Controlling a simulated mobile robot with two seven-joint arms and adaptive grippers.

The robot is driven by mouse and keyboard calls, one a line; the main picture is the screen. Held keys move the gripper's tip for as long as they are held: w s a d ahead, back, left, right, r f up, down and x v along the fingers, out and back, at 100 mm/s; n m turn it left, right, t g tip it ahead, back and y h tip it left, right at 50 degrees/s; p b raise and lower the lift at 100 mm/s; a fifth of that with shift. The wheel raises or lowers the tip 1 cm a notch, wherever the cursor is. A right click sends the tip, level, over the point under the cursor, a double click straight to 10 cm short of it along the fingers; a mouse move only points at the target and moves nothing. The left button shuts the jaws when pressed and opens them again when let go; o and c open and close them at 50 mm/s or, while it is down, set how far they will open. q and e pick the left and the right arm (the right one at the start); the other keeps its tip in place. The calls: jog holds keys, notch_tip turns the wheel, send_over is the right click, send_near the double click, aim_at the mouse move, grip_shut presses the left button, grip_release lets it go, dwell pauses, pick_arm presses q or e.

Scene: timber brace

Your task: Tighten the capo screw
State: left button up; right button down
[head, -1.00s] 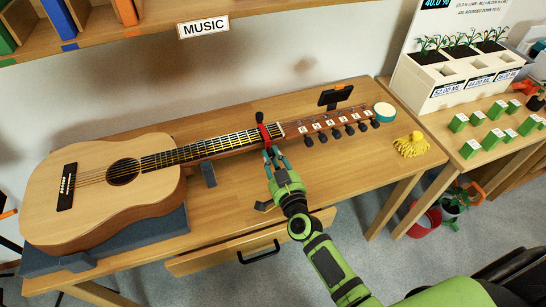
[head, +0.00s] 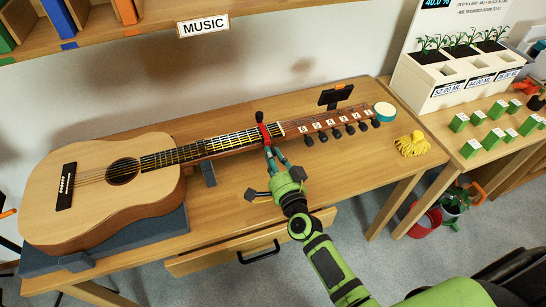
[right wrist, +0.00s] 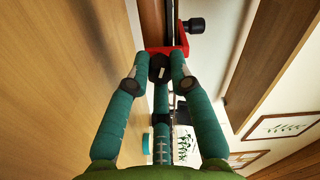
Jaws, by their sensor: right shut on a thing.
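The acoustic guitar (head: 95,190) lies on the wooden table with its neck pointing right. A red capo (head: 263,131) sits across the neck near the headstock, with a black knob above it. In the right wrist view the red capo (right wrist: 182,54) shows with a dark round screw (right wrist: 160,66) on its near side. My right gripper (head: 270,152) reaches up to the capo from the front. In the wrist view its teal fingers (right wrist: 160,74) are closed on both sides of the capo screw. My left gripper is not in view.
A grey cradle (head: 130,238) supports the guitar body, and a grey block (head: 208,174) stands under the neck. The front drawer (head: 250,244) stands partly open.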

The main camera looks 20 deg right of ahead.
jog(key=shift+m+b, duration=1.05)
jog(key=shift+m, duration=6.25)
jog(key=c, duration=1.1)
grip_release()
